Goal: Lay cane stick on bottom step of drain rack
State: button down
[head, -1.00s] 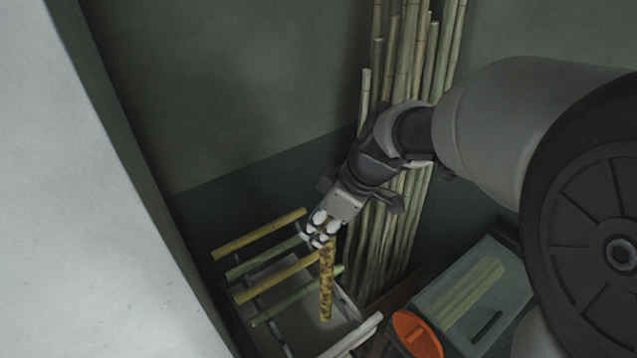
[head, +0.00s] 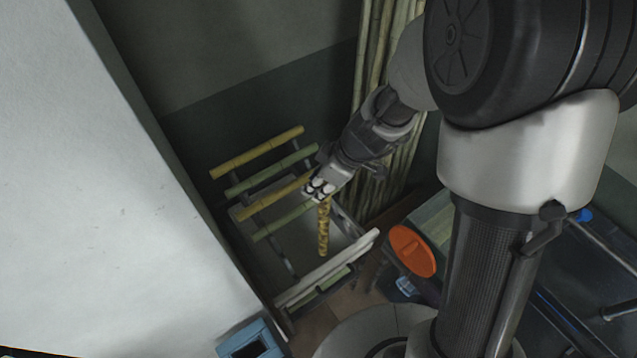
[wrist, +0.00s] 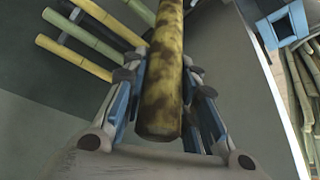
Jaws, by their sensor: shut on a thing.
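The cane stick (head: 323,232), yellow with dark brown mottling, is held at its upper end by my gripper (head: 318,188) and hangs nearly upright in the head view. In the wrist view the stick (wrist: 163,75) lies between the fingers, which are shut on it. The drain rack (head: 235,214) stands left of and behind the gripper. Its sloping steps carry a yellow stick (head: 256,152), a green stick (head: 270,169), another yellow stick (head: 262,205) and a lower green stick (head: 283,222). The stick's lower end appears over the pale tray area; its height above it is unclear.
A pale bar (head: 328,267) runs along the front of the rack. An orange round lid (head: 413,251) is to the right. Tall canes (head: 376,50) stand behind my arm. A white wall (head: 100,200) closes the left side; a blue box (head: 250,340) sits at the bottom.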

jog(key=shift+f+b, duration=0.6)
jog(key=shift+b, duration=0.45)
jog(key=c, duration=1.3)
grip_release()
